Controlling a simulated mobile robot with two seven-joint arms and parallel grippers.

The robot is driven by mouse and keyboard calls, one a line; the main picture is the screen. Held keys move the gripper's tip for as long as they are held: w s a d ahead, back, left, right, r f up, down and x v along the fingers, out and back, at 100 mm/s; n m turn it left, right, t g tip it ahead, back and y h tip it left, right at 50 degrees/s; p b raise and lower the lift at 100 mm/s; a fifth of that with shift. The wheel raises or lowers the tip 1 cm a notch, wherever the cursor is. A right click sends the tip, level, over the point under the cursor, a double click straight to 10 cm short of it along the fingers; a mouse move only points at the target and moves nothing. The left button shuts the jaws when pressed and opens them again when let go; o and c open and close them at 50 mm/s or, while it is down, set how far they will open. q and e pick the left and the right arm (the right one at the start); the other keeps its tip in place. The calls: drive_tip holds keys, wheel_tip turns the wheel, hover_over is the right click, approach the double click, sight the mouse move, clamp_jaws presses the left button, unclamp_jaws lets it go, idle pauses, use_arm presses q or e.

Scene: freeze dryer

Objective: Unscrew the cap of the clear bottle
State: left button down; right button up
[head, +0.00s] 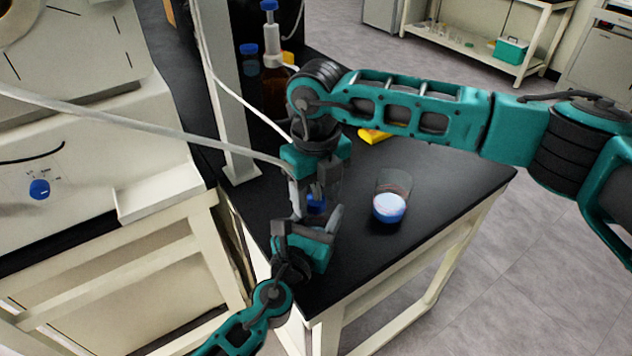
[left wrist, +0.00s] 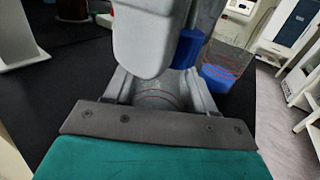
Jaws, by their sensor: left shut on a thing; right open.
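The clear bottle (left wrist: 158,98) stands between the fingers of my left gripper (left wrist: 160,90), which is shut on its body. In the head view my left gripper (head: 314,224) reaches in from the lower left and hides most of the bottle. Whether a finger touches the cap cannot be told.
A clear beaker with blue-white contents (head: 388,207) stands close to the right on the black table (head: 440,175). A yellow object (head: 375,135) lies behind my right arm. A brown bottle (head: 273,90) and a blue-capped bottle (head: 250,60) stand at the back. A white post (head: 232,120) rises at left.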

drive_tip(key=shift+c, duration=0.5)
clamp_jaws()
drive_tip(key=n, duration=0.9)
drive_tip(key=shift+r, duration=0.15)
idle(0.3)
drive_tip(key=shift+r, duration=1)
